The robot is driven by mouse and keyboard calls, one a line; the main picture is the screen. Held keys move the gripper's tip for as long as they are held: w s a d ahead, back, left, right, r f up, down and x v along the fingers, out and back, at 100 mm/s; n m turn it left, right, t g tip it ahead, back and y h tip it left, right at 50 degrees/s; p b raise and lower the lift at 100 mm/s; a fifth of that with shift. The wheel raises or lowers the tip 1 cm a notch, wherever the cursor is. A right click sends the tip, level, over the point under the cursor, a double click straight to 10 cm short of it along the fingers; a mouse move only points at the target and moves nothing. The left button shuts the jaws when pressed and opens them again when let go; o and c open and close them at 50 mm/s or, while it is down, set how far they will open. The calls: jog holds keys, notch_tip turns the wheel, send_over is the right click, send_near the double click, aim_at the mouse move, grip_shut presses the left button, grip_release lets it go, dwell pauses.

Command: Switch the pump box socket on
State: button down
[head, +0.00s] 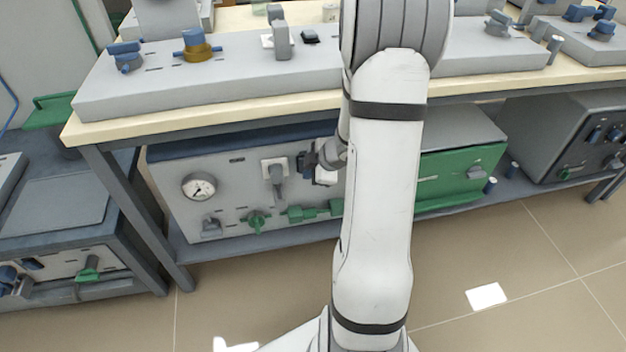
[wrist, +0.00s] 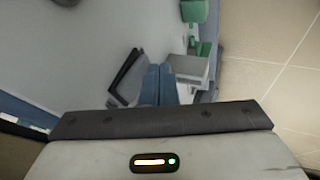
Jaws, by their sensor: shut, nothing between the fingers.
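The pump box (head: 230,205) stands on the shelf under the bench, its grey front carrying a round gauge (head: 199,187). A white socket plate (head: 273,166) with a grey part on it sits on that front. My gripper (head: 310,163) is close to the front, just right of this plate; my arm hides part of the box. In the wrist view my blue fingers (wrist: 159,70) are together and empty. A pale grey block (wrist: 192,69) lies right beside them, and a dark-edged flat part (wrist: 127,76) is on their left. I cannot tell whether they touch either, nor the switch position.
Green fittings (head: 300,213) and a green-handled valve (head: 256,221) sit low on the box front. The bench edge (head: 250,107) overhangs above. A green-fronted unit (head: 445,178) is to the right. The tiled floor in front is mostly clear.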

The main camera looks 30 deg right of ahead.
jog(key=shift+w, duration=0.15)
jog(key=shift+w+d+f+p, duration=0.15)
jog(key=shift+w+p, duration=0.1)
jog(key=shift+p, duration=0.35)
